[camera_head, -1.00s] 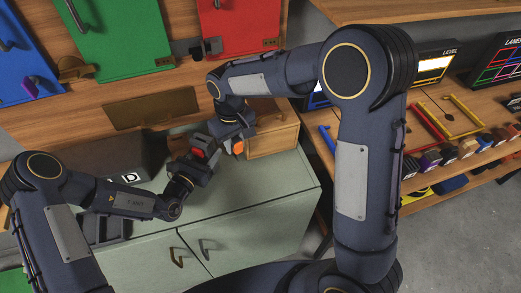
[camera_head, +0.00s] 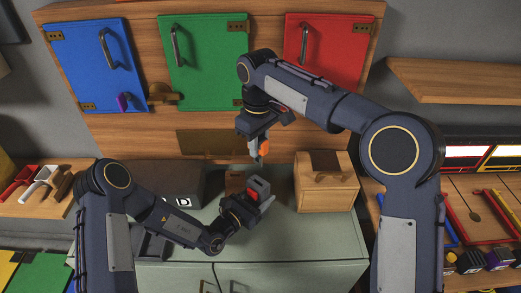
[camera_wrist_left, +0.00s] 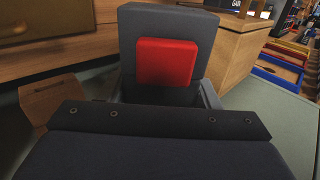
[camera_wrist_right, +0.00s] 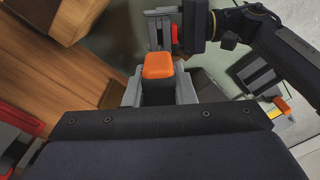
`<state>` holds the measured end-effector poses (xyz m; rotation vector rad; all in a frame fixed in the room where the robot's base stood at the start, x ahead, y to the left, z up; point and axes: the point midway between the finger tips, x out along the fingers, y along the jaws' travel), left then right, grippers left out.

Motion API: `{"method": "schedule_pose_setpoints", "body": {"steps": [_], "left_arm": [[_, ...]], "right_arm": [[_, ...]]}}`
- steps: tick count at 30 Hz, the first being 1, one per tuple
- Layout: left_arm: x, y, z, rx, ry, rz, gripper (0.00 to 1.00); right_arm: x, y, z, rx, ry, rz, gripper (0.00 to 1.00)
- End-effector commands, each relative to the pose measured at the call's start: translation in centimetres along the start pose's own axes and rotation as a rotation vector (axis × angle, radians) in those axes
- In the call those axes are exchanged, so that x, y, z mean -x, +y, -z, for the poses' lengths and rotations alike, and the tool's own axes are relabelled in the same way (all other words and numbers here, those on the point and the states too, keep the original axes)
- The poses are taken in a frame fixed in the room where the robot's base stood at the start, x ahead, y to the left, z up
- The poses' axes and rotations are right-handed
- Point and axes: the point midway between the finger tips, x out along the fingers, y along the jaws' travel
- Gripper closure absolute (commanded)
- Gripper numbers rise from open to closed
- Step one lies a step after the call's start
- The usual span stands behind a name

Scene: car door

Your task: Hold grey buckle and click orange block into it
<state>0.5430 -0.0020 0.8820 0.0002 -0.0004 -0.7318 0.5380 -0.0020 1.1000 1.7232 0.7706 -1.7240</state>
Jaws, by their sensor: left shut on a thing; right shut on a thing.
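The grey buckle (camera_head: 259,187) with its red button is held in my left gripper (camera_head: 243,207), above the green-grey cabinet top. In the left wrist view the buckle (camera_wrist_left: 168,24) stands up between the fingers, its red button (camera_wrist_left: 167,62) facing the camera. My right gripper (camera_head: 258,152) is shut on the orange block (camera_head: 265,147), above the buckle and apart from it. In the right wrist view the orange block (camera_wrist_right: 158,65) with a dark lower part sits between the fingers. The buckle (camera_wrist_right: 162,30) is beyond it. The buckle's slot is not clear.
A wooden box (camera_head: 326,194) stands right of the buckle on the cabinet top (camera_head: 290,250). A dark case (camera_head: 170,183) stands at the left. Blue, green and red doors (camera_head: 325,50) hang on the wooden wall behind. Shelves with tools are at the right.

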Motion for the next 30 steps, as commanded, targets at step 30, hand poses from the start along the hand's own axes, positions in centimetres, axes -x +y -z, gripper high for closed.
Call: {"method": "schedule_pose_setpoints", "body": {"steps": [30], "left_arm": [[0.0,0.0,0.0,0.000,0.001,0.001,0.60]], "right_arm": [[-5.7,0.0,-0.1,-0.002,-0.001,0.000,1.00]]}}
